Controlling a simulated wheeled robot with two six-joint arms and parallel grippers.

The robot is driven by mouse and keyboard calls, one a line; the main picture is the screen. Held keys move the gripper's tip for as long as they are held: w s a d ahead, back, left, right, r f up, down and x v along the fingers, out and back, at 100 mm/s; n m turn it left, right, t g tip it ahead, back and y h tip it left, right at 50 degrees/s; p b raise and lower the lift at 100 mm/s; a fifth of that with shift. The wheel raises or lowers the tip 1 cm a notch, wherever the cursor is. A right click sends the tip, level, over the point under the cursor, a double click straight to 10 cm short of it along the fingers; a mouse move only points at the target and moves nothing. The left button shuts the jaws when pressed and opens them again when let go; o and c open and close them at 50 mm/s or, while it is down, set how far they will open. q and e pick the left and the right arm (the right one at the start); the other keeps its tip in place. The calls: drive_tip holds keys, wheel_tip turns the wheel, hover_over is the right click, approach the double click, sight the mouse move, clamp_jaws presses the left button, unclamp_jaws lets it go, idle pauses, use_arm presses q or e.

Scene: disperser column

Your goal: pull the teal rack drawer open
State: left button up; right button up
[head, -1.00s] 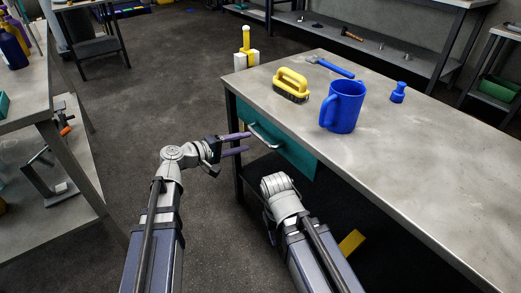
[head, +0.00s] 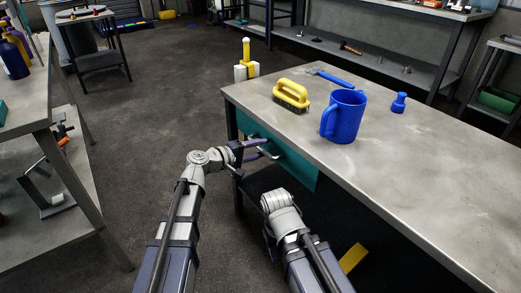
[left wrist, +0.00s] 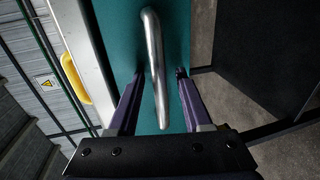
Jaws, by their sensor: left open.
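The teal rack drawer (head: 300,168) sits under the front edge of the grey table and looks shut. Its silver bar handle (head: 274,155) is partly behind my left gripper (head: 260,149). In the left wrist view, the teal drawer front (left wrist: 119,40) fills the middle and the handle (left wrist: 155,45) runs between the two purple fingers of my left gripper (left wrist: 160,74). The fingers are apart, one on each side of the handle, with gaps visible. My right arm shows low in the head view; its fingers are not visible.
A second table (head: 75,170) stands at left. Open floor (head: 140,130) lies between.

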use_arm(q)
clamp_jaws()
idle(0.4)
idle(1.0)
